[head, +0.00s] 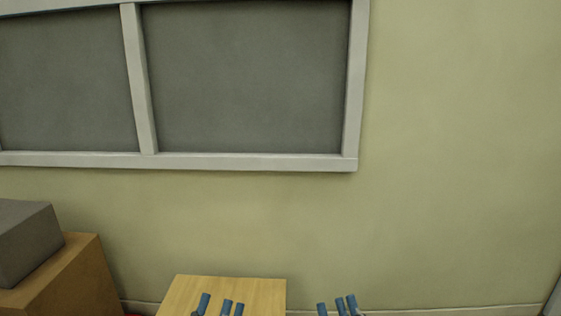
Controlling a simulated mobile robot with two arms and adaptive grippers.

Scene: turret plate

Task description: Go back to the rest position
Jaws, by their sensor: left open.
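My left gripper (217,304) shows at the bottom edge of the head view as blue fingertips in front of a light wooden surface (260,288). Its fingers stand apart, with nothing seen between them. My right gripper (333,306) shows at the bottom edge, to the right of the wooden surface and in front of the wall. Its blue fingers are also apart, and nothing shows between them. The palms and arms of both grippers are below the frame. No turret plate is in view.
A brown box-like piece (75,278) stands at the lower left with a grey block (28,240) on top. A plain greenish wall (450,200) with a grey-paned, white-framed window (250,80) fills the rest.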

